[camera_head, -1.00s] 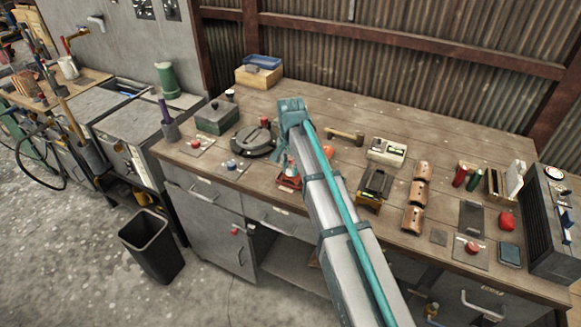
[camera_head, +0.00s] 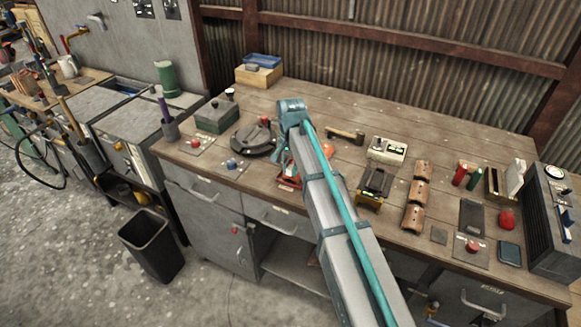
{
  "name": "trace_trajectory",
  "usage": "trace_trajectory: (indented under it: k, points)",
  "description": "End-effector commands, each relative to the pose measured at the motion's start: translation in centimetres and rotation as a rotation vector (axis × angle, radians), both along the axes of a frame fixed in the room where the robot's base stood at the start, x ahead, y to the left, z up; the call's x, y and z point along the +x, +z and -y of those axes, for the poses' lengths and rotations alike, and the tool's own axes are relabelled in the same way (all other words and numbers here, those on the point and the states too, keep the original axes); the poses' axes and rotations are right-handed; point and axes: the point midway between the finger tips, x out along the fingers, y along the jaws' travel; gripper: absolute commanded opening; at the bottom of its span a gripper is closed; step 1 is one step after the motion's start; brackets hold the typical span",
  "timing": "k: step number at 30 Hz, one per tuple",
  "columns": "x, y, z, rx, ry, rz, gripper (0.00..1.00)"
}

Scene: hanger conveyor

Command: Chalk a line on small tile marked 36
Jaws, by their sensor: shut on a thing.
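My arm reaches in from the bottom right over the wooden workbench (camera_head: 430,150) and bends at a teal joint. Beyond the joint it turns down and is mostly hidden by my own arm. My gripper and whatever it holds do not show. A small dark square tile (camera_head: 438,235) lies near the front edge, right of the arm. A larger dark rectangular plate (camera_head: 471,215) and a blue-grey square (camera_head: 509,252) lie to its right. The number 36 is not readable on any of them, and I see no chalk or chalk line.
Curved copper-brown pieces (camera_head: 416,193), a black device (camera_head: 376,182) and a hammer (camera_head: 345,135) lie nearby. A dark box (camera_head: 553,225) stands at the right end.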

Motion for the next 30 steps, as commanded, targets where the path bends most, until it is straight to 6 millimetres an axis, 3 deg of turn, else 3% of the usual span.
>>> trace_trajectory:
  k: [30]
  points:
    - [0.51,-0.70,0.17,0.000,-0.001,0.000,0.00]
